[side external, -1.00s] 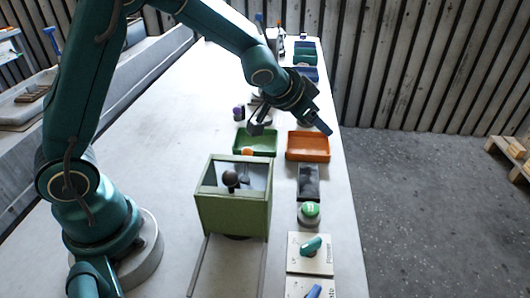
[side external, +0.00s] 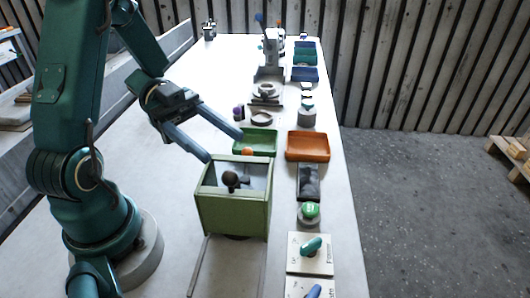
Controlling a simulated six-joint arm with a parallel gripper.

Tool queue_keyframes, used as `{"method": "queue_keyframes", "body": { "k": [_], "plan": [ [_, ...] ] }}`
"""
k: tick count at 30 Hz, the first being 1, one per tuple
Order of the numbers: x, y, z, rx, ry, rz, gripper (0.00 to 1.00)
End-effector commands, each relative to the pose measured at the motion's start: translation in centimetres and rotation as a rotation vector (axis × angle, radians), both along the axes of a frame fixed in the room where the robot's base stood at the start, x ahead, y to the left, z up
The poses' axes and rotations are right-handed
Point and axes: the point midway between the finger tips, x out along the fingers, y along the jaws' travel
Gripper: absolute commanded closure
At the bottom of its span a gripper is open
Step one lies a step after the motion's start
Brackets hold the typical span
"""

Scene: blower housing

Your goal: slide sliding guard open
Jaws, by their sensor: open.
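The green blower housing (side external: 232,212) stands on the table in front of my arm's base. Its top shows a pale, glassy panel (side external: 257,174) and a dark round knob (side external: 230,179). I cannot tell clearly which part is the sliding guard or how far it stands open. My gripper (side external: 224,147) is open and empty, its two long fingers apart, above and behind the housing's back left edge. It does not appear to touch the housing.
An orange ball (side external: 248,151) shows behind the housing, by a green tray (side external: 262,137). An orange tray (side external: 307,146), a green button (side external: 310,210) and a teal switch (side external: 311,246) line the right side. Two rails (side external: 198,266) run forward from the housing. The table's left side is clear.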

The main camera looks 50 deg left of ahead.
Motion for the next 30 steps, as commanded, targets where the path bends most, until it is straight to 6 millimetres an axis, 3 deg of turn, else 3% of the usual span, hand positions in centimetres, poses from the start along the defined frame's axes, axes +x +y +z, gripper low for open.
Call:
{"method": "queue_keyframes", "body": {
  "k": [6, 18, 30],
  "plan": [
    [-3.9, 0.2, 1.6, -0.193, 0.061, -0.175, 0.39],
    [-1.3, 0.6, -4.2, -0.091, -0.131, 0.032, 0.39],
    [-0.5, -3.3, -4.5, -0.079, -0.142, 0.037, 0.39]
  ]
}}
